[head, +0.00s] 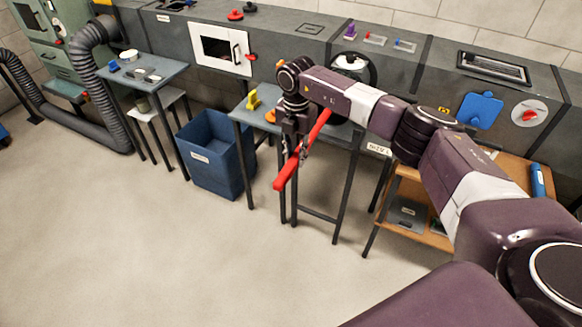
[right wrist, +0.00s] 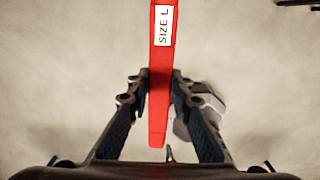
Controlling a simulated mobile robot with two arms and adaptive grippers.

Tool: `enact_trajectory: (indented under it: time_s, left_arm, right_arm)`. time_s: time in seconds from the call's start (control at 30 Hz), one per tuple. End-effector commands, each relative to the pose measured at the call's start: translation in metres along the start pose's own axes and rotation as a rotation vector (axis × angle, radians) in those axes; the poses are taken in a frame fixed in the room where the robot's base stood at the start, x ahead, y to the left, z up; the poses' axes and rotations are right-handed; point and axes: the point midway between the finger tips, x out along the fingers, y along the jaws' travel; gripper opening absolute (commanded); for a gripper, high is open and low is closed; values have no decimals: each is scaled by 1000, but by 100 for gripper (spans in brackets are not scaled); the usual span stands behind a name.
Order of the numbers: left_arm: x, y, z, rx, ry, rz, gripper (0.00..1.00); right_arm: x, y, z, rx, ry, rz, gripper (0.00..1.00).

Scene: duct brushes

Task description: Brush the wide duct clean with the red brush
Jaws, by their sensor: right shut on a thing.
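My right gripper (head: 300,143) is shut on the red brush (head: 288,172), a long red bar that hangs tilted in front of a small table. In the right wrist view the brush (right wrist: 160,60) runs between the two fingers (right wrist: 160,88) and carries a white label reading "SIZE L". Its bristles cannot be made out. A long grey duct (head: 285,42) runs along the back wall with several openings of different shapes. One is a white-framed rectangular opening (head: 218,50); another is round and dark (head: 352,66). Which one is the wide duct I cannot tell. My left gripper is not in view.
A small table (head: 246,112) with a yellow item (head: 253,101) stands behind the brush. A blue bin (head: 214,155) is left of it, beside another table (head: 160,72). A wooden shelf unit (head: 507,180) stands at right. The floor in front is clear.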

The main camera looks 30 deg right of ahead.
Motion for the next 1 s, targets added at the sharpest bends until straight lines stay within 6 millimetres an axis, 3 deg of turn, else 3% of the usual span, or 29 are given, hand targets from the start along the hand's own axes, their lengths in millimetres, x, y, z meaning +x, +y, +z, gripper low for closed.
enact_trajectory:
  time_s: [0.7,1.0]
  left_arm:
    - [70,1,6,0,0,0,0]
    - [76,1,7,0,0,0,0]
  right_arm:
    - [4,2,70,3,-2,1,0]
    - [-1,0,79,-1,0,0,0]
